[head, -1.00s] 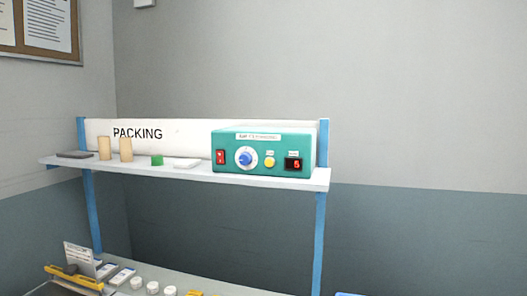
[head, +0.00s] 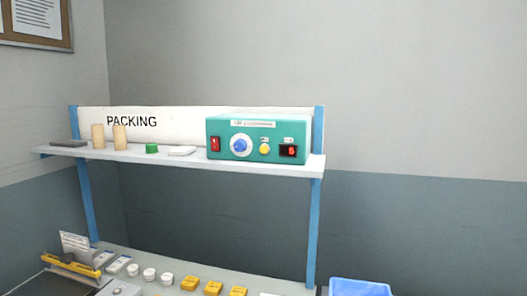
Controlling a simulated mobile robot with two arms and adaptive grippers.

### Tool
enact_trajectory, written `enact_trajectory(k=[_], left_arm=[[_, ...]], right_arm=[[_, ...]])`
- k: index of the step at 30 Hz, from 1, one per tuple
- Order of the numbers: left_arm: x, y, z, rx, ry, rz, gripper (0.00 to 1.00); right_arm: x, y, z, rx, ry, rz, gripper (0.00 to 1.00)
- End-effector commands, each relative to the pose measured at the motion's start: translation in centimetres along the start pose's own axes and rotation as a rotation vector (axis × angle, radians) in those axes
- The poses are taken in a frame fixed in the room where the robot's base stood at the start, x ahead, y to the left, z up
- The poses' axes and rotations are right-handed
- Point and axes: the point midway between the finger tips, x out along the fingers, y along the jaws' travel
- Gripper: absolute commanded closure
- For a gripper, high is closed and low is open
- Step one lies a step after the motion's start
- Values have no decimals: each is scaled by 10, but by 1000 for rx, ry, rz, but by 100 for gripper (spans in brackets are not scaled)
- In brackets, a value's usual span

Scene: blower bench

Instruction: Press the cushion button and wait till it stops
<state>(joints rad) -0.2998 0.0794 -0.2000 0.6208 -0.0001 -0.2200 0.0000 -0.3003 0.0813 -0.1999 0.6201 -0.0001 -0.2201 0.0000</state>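A teal blower box (head: 257,138) stands at the right end of the raised shelf in the head view. Its front carries a red rocker switch (head: 215,144), a blue knob (head: 240,146), a yellow button (head: 264,148) and a small dark display (head: 289,151) with a red character, too small to read surely. The labels above the yellow button and display are too small to read, so I cannot tell whether this button is the cushion button. Neither of my grippers shows in the head view.
The white shelf (head: 230,159) on blue posts also holds two tan cylinders (head: 98,137), a green block (head: 152,148) and flat items. Below, the bench carries white jars (head: 149,274), yellow items (head: 213,288) and a yellow-barred device (head: 72,264). A blue bin (head: 360,287) is at lower right.

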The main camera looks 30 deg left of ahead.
Motion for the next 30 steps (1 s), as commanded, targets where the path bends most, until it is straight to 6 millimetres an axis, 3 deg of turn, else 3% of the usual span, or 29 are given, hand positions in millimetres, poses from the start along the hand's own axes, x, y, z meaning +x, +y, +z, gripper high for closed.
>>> enact_trajectory(k=[1,6,30], left_arm=[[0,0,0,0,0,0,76],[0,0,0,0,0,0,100],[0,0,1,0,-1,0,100]], right_arm=[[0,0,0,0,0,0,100],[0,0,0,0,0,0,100],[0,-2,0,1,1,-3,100]])
